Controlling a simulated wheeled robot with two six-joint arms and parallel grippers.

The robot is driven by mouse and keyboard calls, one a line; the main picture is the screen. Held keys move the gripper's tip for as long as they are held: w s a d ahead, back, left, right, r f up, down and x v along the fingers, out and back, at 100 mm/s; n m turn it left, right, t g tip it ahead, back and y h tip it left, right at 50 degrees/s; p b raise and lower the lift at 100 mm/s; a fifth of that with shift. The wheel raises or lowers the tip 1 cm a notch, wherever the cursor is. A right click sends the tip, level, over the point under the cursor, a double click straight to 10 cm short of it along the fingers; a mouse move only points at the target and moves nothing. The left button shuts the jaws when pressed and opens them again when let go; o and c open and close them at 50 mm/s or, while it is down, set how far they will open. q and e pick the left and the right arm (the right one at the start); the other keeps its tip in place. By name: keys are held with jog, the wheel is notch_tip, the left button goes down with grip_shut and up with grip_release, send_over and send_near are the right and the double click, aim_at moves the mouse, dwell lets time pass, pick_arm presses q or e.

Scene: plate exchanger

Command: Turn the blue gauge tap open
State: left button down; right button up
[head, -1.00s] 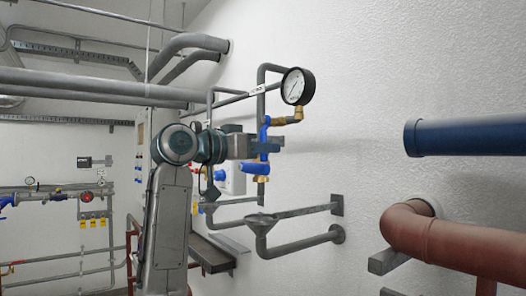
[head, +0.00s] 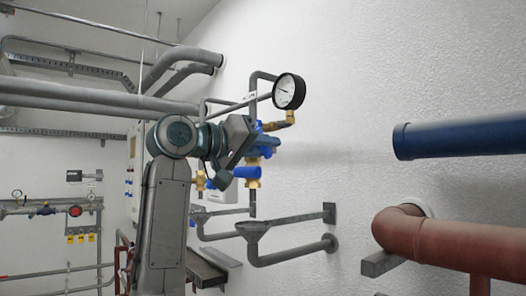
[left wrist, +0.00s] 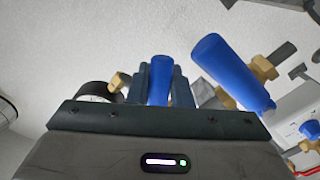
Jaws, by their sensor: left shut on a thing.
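The blue gauge tap's handle (left wrist: 160,80) stands between the two fingers of my left gripper (left wrist: 160,88) in the left wrist view. In the head view my left gripper (head: 266,145) reaches in from the left, tilted, and is shut on the handle (head: 259,128); the fingers partly hide it. The round white-faced gauge (head: 289,91) is above and to the right, joined by a brass fitting (head: 284,123). My right gripper is not in view.
Another blue handle (head: 246,172) with brass fittings lies just below my gripper; it is close on the right in the left wrist view (left wrist: 228,70). A grey funnel (head: 253,228) is below. Blue (head: 455,138) and red-brown pipes (head: 440,240) jut out on the right.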

pick_arm(q)
jog(key=shift+r, duration=0.1)
dwell(0.3)
jog(key=c, duration=1.3)
grip_release()
jog(key=shift+s+a, duration=0.15)
jog(key=shift+a, duration=0.05)
jog(key=b+v, duration=0.6)
jog(key=v, duration=0.4)
jog(key=shift+s, duration=0.15)
jog(key=shift+a, duration=0.1)
